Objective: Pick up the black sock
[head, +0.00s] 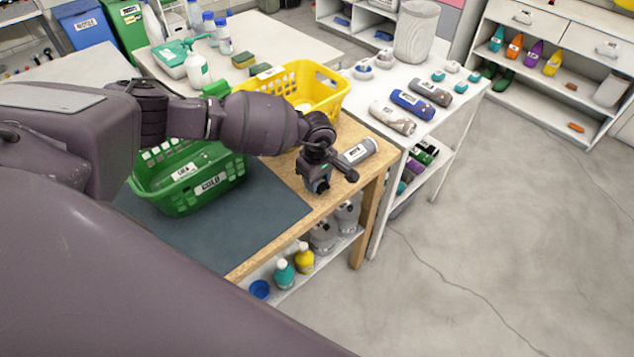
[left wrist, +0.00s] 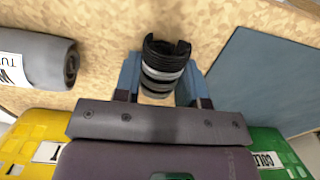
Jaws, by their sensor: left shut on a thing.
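The black sock (left wrist: 166,60) is a rolled bundle with grey bands, seen in the left wrist view over the wooden table top. My left gripper (left wrist: 160,82) has its blue fingers on either side of it and is shut on it. In the head view my left gripper (head: 316,182) points down at the right part of the wooden table and mostly hides the sock. I cannot tell whether the sock touches the table. My right gripper is in neither view.
A grey labelled roll (head: 358,151) lies close to my left gripper. A green basket (head: 190,185) stands on the dark mat (head: 230,222), and a yellow basket (head: 325,95) stands behind. A white shelf (head: 440,120) with towel rolls adjoins the table at right.

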